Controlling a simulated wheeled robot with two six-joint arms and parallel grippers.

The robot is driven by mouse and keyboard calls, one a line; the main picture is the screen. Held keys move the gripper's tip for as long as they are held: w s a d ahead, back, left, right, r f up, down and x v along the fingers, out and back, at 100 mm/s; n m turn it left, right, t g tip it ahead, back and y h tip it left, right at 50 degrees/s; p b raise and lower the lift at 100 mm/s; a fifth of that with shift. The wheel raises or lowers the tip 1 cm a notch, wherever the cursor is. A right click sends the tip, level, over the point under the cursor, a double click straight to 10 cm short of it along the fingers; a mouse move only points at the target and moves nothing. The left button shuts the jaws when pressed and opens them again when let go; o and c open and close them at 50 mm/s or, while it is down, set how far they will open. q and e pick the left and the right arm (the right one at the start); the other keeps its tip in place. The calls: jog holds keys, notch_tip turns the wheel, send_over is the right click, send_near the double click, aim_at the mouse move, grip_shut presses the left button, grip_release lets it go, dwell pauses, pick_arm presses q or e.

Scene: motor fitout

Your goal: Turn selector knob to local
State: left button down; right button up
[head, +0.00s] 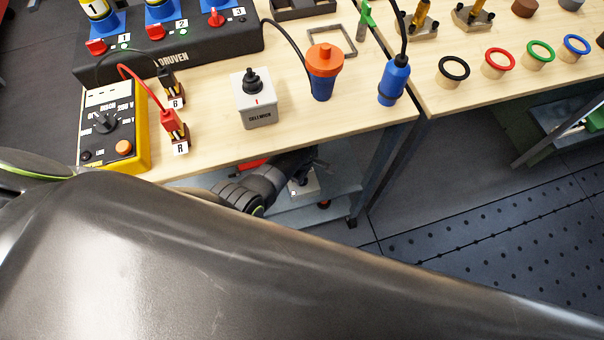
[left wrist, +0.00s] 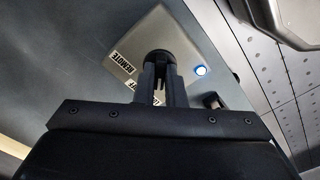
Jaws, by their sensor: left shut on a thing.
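The selector knob (left wrist: 157,60) is a black round knob on a light grey panel (left wrist: 178,35) in the left wrist view. My left gripper (left wrist: 158,78) is shut on the knob, with its two dark fingers at it. A label reading REMOTE (left wrist: 120,64) is left of the knob. Other labels below it are partly hidden by the fingers, and the knob's pointer is hidden. A lit blue lamp (left wrist: 200,70) is right of the knob. In the head view, my left gripper (head: 308,166) reaches below the table edge to the grey box (head: 304,188). My right gripper is not in view.
The wooden table (head: 230,150) overhangs the lower shelf (head: 290,215). On it stand a white box with a black knob (head: 257,100), a yellow meter (head: 112,125), an orange-and-blue plug (head: 323,72) and a blue connector (head: 393,82). A table leg (head: 372,165) is right of the gripper.

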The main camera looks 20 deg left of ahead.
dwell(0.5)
pick_arm(q)
jog(key=c, duration=1.5)
grip_release()
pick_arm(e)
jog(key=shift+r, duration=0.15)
